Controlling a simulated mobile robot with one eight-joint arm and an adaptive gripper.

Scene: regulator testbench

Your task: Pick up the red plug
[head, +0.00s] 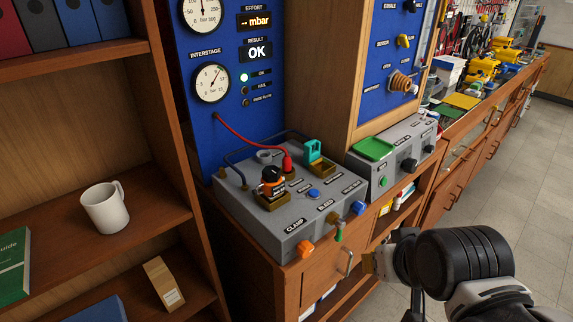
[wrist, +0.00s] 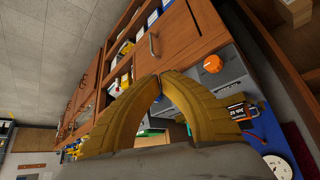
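The red plug (head: 287,162) stands upright in the top of the grey test box (head: 258,205), with a red cable running up to the blue gauge panel. My gripper (head: 370,262) is to the right of the box and apart from it, in front of the wooden cabinet. In the wrist view my gripper's yellow fingers (wrist: 160,77) arch together, their tips meeting or nearly so, with nothing held between them. I cannot make out the red plug in the wrist view.
On the box, a black-and-orange part (head: 271,181) and a teal part (head: 312,150) stand near the plug. An orange knob (head: 305,247) juts from its front. A second grey box (head: 397,155) is to the right. A shelf with a white mug (head: 105,207) stands left.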

